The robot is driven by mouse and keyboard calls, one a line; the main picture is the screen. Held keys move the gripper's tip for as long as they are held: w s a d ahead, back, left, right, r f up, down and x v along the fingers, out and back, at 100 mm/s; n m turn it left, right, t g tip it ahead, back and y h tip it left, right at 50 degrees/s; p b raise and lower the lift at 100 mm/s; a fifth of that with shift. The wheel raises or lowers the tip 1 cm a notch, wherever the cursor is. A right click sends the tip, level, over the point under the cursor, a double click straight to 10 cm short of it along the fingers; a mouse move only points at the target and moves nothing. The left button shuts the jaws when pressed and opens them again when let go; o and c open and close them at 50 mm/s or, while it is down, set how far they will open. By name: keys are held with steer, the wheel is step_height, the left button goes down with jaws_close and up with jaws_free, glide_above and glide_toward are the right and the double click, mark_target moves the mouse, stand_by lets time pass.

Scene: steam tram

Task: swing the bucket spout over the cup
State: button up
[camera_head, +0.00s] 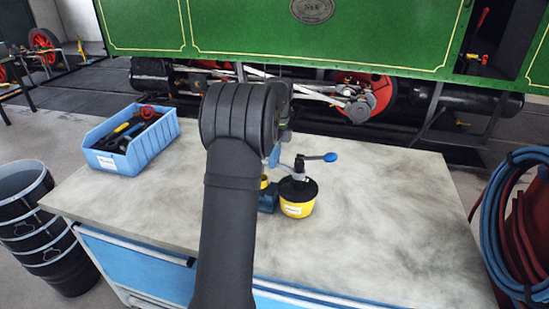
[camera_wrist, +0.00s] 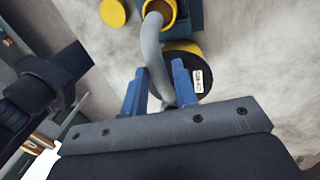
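The yellow bucket (camera_head: 297,209) with a black top and white label stands upright on the bench. A black lever with a blue knob (camera_head: 331,157) sticks out to the right above it. The cup (camera_head: 264,182) is yellow-rimmed and sits beside it in a blue holder (camera_head: 268,201), partly behind my arm. In the wrist view a grey curved spout (camera_wrist: 153,45) runs from over the bucket up to the cup (camera_wrist: 174,8), its end overlapping the cup's rim. My gripper (camera_wrist: 159,66) has its blue fingers on both sides of the spout; whether they press it is unclear.
A blue bin (camera_head: 133,146) of tools stands at the bench's left. A yellow disc (camera_wrist: 113,12) lies near the holder. A black bin (camera_head: 45,235) stands left of the bench, coiled hoses (camera_head: 500,215) right. The bench's right half (camera_head: 400,210) is clear.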

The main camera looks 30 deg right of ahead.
steer(key=shift+o, duration=0.9)
step_height(320, 180, up, 12)
steer(key=w+d, duration=0.1)
steer(key=shift+w+d, duration=0.25)
steer(key=shift+d, duration=0.1)
steer(key=shift+f, duration=0.15)
steer(key=f, duration=0.4)
steer(key=s+a+f, duration=0.1)
steer(key=f, duration=0.6)
steer(key=shift+s+a+f, duration=0.3)
steer(key=shift+a+f, duration=0.1)
